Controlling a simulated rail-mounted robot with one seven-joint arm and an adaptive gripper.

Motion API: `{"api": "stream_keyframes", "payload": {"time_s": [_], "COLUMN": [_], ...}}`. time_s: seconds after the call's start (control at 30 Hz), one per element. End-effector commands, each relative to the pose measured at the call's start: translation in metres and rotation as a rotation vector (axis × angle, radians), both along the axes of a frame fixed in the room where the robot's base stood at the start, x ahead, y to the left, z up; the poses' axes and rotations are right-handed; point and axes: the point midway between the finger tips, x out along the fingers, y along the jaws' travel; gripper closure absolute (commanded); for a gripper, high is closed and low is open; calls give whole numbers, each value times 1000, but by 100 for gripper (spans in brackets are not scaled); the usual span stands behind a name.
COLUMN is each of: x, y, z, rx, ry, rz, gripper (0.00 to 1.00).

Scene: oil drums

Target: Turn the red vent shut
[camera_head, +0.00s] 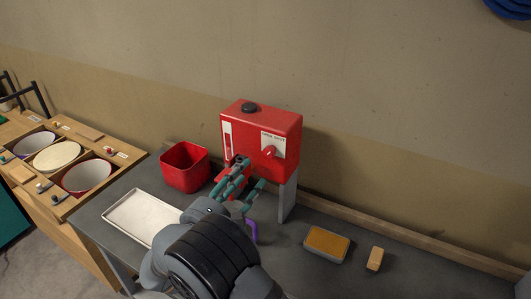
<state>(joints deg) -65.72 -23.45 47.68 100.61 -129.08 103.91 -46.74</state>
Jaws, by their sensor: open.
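A red tank (240,118) stands on grey legs on the dark bench, with a black cap on top. A small red knob (268,152), which looks like the vent, sits on a white labelled plate (275,141) at the right of the tank's front. The label is too small to read surely, and the knob's exact angle is unclear. My gripper (250,175) has teal fingers, open, in front of the tank's lower front. It appears lower and left of the knob, apart from it. My arm and fingers hide part of the tank's lower front.
A red bin (185,166) and a pale tray (142,216) are at left. A purple piece (252,231) shows beside my arm. A sponge-like tan pad in a dish (326,243) and a wooden block (375,258) lie right. A wooden rack with bowls (88,177) stands far left.

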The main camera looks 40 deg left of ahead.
Motion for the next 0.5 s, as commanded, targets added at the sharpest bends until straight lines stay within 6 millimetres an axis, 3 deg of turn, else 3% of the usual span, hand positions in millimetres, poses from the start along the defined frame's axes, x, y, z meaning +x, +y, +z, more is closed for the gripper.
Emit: {"api": "stream_keyframes", "payload": {"time_s": [0.5], "x": [85], "y": [9], "z": [3], "rx": [2], "ry": [0], "rz": [-4], "gripper": [56]}}
